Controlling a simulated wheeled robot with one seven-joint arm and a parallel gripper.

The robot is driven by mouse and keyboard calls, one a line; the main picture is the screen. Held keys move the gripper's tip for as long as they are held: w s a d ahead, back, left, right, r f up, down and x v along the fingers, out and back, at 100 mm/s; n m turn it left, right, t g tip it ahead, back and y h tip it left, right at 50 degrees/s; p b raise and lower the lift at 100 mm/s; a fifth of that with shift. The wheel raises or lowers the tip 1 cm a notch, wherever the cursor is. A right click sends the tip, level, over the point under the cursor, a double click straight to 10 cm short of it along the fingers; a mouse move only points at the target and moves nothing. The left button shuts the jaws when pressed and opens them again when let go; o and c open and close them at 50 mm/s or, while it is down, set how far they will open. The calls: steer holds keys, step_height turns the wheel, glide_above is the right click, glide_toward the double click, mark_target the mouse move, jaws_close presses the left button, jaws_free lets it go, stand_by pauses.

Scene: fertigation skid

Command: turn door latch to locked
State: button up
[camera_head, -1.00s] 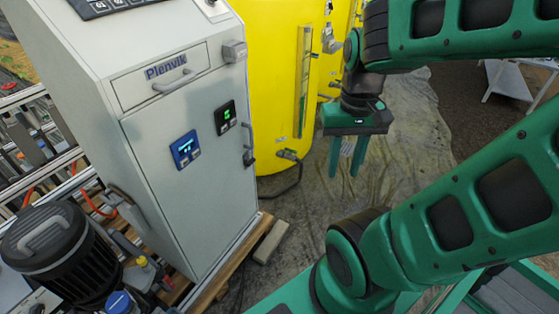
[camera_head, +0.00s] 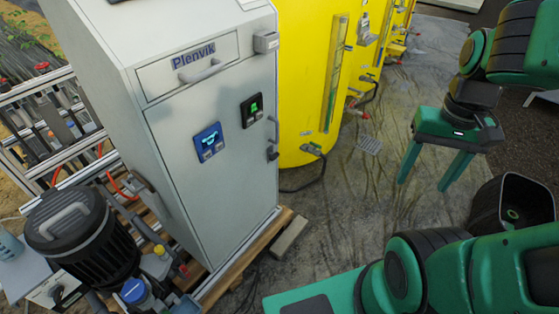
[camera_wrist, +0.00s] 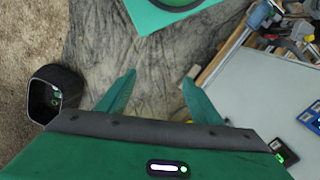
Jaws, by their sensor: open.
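The grey cabinet door (camera_head: 225,195) is closed, with a blue display, a black display with a green readout, and a vertical handle (camera_head: 273,130) on its right edge. A small dark latch (camera_head: 272,153) sits just below that handle; its turned position is too small to tell. My gripper (camera_head: 419,185) hangs to the right of the cabinet, over the floor sheet, with its two green fingers pointing down, apart and empty. It is well clear of the latch. In the wrist view my gripper (camera_wrist: 158,92) shows open, and part of the cabinet door (camera_wrist: 265,105) is at right.
Yellow tanks (camera_head: 310,80) stand behind the cabinet at right. A black bin (camera_head: 512,208) is on the floor near my gripper. A black lidded filter unit (camera_head: 85,235) stands at lower left. The sheeted floor between cabinet and gripper is mostly clear, with a hose near the tank.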

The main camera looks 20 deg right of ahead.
steer(key=w+d+f, duration=0.1)
steer(key=w+f, duration=0.2)
steer(key=w, duration=0.3)
steer(key=m+t+y, duration=1.1)
steer(key=m+t, duration=0.4)
steer(key=m, duration=0.7)
glide_toward(276, 157)
steer(key=x, duration=0.8)
steer(key=shift+w+d+f, duration=0.1)
